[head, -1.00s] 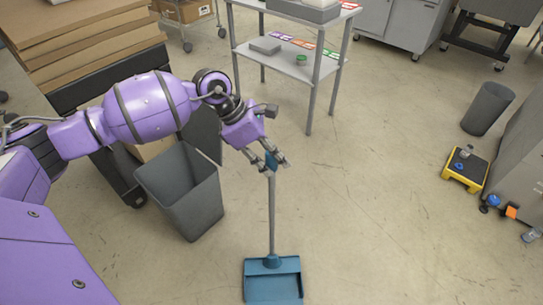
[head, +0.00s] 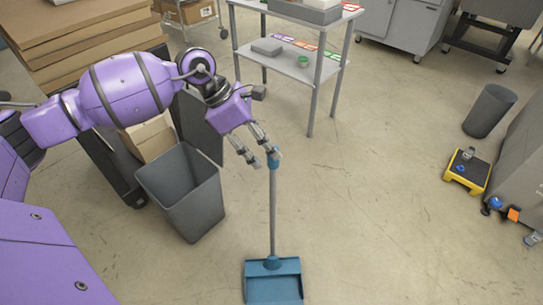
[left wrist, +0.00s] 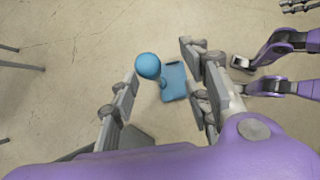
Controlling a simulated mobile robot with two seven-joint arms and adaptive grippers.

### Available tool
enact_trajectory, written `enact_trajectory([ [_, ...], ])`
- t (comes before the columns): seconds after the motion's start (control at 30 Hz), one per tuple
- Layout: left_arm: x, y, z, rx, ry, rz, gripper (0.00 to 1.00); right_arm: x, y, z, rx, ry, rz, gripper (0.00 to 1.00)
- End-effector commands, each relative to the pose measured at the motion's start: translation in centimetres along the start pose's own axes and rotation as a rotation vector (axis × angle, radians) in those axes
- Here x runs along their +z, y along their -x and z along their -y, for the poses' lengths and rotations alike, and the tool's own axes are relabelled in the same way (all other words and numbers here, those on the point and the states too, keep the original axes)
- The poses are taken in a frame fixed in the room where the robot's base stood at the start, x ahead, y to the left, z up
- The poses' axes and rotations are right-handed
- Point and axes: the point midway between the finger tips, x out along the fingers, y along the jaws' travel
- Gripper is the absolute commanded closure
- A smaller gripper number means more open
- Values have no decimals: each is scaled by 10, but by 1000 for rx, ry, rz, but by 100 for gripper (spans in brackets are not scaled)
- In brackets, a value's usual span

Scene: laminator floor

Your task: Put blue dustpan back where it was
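The blue dustpan (head: 272,282) stands upright on the floor at the bottom middle of the head view. Its long handle (head: 272,215) rises to a blue grip end. My left gripper (head: 262,156) is at the top of the handle, with its fingers apart. In the left wrist view, the handle's round blue top (left wrist: 148,66) shows in the gap between the spread fingers, with floor visible on both sides of it. The pan (left wrist: 178,84) lies below it. I cannot tell whether a finger touches the handle.
A grey bin (head: 185,195) stands left of the dustpan. A grey shelf table (head: 290,65) stands behind it. Another dark bin (head: 489,110) and a yellow step stool (head: 467,172) are at the right. The floor right of the dustpan is clear.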

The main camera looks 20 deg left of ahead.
Motion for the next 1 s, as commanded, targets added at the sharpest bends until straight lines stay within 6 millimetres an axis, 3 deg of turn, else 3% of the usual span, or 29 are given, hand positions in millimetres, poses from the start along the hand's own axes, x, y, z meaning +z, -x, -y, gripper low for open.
enact_trajectory([
  [0.1,-1,26,0,2,-1,-2,56,1,-1,0,-1,0,1,60],
  [0.3,-1,55,0,0,1,-2,56,4,0,0,-1,0,6,60],
  [0.67,0,64,1,-4,1,2,56,11,3,0,2,-2,18,60],
  [0.77,3,47,13,-45,35,46,56,11,3,0,2,-2,19,60],
  [0.83,9,20,34,-116,106,134,56,11,3,0,2,-2,18,60],
  [0.93,25,-28,78,-268,316,340,56,11,3,0,1,-1,18,60],
  [1.0,38,-55,107,-386,545,519,56,10,3,0,1,-1,17,60],
])
